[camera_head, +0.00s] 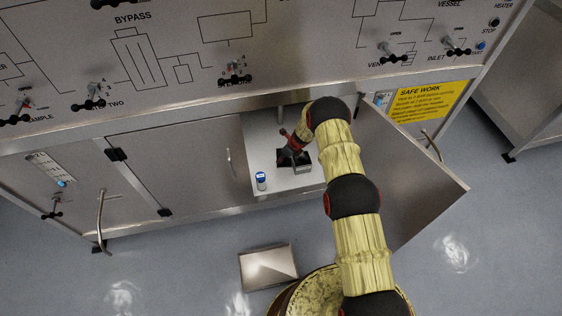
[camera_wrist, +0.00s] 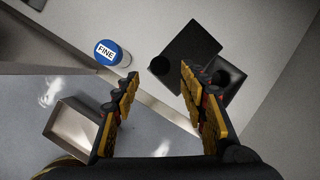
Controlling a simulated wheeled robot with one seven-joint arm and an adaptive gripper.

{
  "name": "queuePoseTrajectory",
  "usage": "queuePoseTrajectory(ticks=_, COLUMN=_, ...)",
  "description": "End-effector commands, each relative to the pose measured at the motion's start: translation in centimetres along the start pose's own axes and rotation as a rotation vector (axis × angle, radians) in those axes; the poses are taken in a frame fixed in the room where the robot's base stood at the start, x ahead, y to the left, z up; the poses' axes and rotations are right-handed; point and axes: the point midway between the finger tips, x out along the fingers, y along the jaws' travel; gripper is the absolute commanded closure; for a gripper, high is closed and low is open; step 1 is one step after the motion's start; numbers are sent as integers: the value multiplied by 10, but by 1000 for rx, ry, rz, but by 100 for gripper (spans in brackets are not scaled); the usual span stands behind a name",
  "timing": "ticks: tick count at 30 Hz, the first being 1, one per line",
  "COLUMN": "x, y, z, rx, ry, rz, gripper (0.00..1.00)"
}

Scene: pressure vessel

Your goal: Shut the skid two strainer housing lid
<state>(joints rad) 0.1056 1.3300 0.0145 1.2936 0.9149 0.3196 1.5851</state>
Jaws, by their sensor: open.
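The strainer housing appears as dark parts (camera_head: 294,160) on the shelf inside the open cabinet in the head view. In the wrist view, a flat black square plate (camera_wrist: 190,46) lies beside a dark box-like part (camera_wrist: 224,78) with a shaded recess. I cannot tell for sure which one is the lid. A round black part (camera_wrist: 161,66) shows at the plate's near left corner. My gripper (camera_wrist: 158,80) is open and empty, its fingers spread above the shelf. In the head view my gripper (camera_head: 291,146) is over the dark parts and hides some of them.
A blue-capped cylinder marked FINE (camera_wrist: 109,51) stands left on the shelf (camera_head: 262,136). It also shows in the head view (camera_head: 261,180). A cabinet door (camera_head: 410,190) hangs open at right. A metal box (camera_head: 268,267) rests on the floor. Control panels overhang the cabinet.

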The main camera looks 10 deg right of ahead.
Motion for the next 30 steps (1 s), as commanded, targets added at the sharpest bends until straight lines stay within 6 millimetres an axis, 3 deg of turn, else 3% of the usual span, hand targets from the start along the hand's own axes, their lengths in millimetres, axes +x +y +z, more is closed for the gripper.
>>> queuePoseTrajectory(ticks=3, x=22, y=0, z=-1, rx=-1, ry=0, rz=1, gripper=57)
queuePoseTrajectory(ticks=9, x=44, y=0, z=0, rx=-3, ry=0, rz=0, gripper=57)
queuePoseTrajectory(ticks=21, x=50, y=0, z=1, rx=-3, ry=-1, rz=0, gripper=57)
queuePoseTrajectory(ticks=30, x=50, y=0, z=1, rx=-3, ry=-1, rz=0, gripper=74)
